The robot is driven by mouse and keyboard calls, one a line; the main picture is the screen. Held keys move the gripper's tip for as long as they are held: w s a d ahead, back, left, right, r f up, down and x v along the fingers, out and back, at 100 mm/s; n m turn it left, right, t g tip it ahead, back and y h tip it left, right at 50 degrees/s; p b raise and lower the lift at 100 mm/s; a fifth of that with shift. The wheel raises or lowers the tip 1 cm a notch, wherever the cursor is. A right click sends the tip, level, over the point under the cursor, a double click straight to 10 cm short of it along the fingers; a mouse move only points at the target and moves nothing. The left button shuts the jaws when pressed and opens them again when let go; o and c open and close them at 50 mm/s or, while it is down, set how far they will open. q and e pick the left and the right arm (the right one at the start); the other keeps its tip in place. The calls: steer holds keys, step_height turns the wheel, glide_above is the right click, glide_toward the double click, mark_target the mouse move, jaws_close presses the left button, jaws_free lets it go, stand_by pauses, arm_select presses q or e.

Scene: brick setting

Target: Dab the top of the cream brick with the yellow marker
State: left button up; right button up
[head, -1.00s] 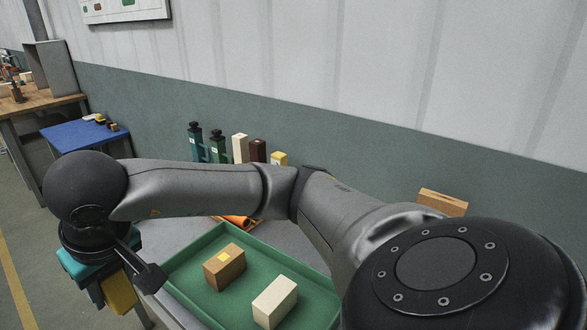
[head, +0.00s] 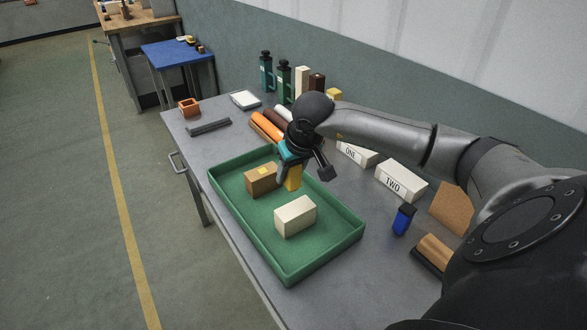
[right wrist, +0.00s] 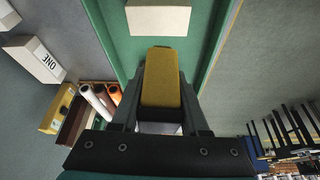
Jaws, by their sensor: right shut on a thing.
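The cream brick (head: 295,216) lies in the green tray (head: 318,272), its top plain pale. It also shows at the top edge of the right wrist view (right wrist: 158,19). My right gripper (head: 290,166) is shut on the yellow marker (head: 293,179), a yellow block pointing down. In the head view the marker appears just behind the cream brick and beside the brown brick (head: 258,184); its exact height is hard to tell. The marker fills the middle of the right wrist view (right wrist: 161,78), apart from the cream brick there. My left gripper is not in view.
The brown brick has a yellow patch on top. White blocks marked ONE (head: 357,153) and TWO (head: 400,181), a blue bottle-like item (head: 403,219) and orange rolls (head: 266,128) stand around the tray. The grey table (head: 215,145) is fairly clear at left.

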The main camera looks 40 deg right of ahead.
steer(key=shift+d+f, duration=0.2)
steer(key=shift+d, duration=0.25)
steer(key=shift+s+f+b, duration=0.1)
steer(key=shift+f+b, duration=0.5)
steer(key=shift+f, duration=0.25)
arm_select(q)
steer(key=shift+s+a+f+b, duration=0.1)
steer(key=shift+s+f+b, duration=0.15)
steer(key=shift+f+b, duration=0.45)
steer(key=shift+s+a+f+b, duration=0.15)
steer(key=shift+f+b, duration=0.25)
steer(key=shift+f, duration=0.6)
arm_select(e)
steer(key=shift+f, duration=2.05)
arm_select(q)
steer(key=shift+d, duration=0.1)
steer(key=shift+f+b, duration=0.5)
arm_select(e)
steer(key=shift+f, duration=0.55)
arm_select(q)
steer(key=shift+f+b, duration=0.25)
steer(key=shift+b, duration=0.05)
arm_select(e)
steer(key=shift+s+a+f, duration=0.1)
steer(key=shift+s+f, duration=0.05)
steer(key=shift+f, duration=0.05)
